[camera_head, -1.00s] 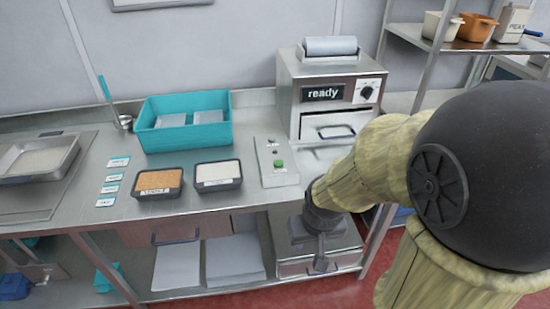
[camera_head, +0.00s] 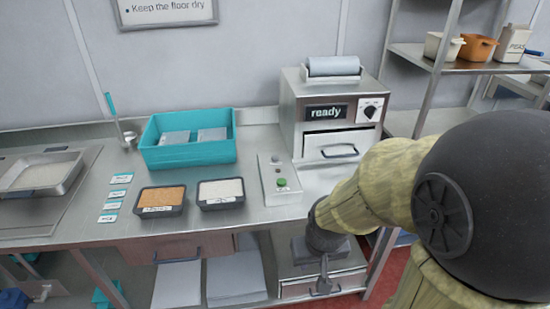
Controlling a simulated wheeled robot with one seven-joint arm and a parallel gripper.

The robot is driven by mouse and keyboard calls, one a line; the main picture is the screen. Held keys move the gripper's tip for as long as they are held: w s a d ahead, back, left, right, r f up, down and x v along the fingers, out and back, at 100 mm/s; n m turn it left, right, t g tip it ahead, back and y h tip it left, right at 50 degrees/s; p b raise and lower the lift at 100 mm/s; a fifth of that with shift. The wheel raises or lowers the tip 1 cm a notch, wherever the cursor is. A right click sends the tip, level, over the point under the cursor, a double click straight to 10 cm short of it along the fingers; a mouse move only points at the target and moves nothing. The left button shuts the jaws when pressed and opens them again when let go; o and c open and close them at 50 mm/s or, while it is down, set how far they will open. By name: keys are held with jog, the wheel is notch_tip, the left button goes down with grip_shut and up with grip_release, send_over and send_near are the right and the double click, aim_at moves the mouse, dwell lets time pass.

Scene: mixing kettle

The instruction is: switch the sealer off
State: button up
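The sealer (camera_head: 295,125) is a steel box at the back right of the bench. It has a lit "ready" display (camera_head: 326,113), a round dial (camera_head: 371,109) at its right and a drawer with a handle (camera_head: 338,151) below. A film roll lies on top. In front of it, to the left, is a grey control box (camera_head: 273,194) with a green button and a small switch. My gripper (camera_head: 323,287) points down in front of the bench's front edge, below the bench top and apart from the sealer. Its fingers are too small to tell open from shut.
A teal bin (camera_head: 188,157), a tray of brown grain (camera_head: 160,211) and a tray of white grain (camera_head: 220,204) stand left of the control box. A metal shelf (camera_head: 480,65) with pots is at right. My arm covers the bench's right end.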

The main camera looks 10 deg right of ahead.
grip_shut()
dwell(1.5)
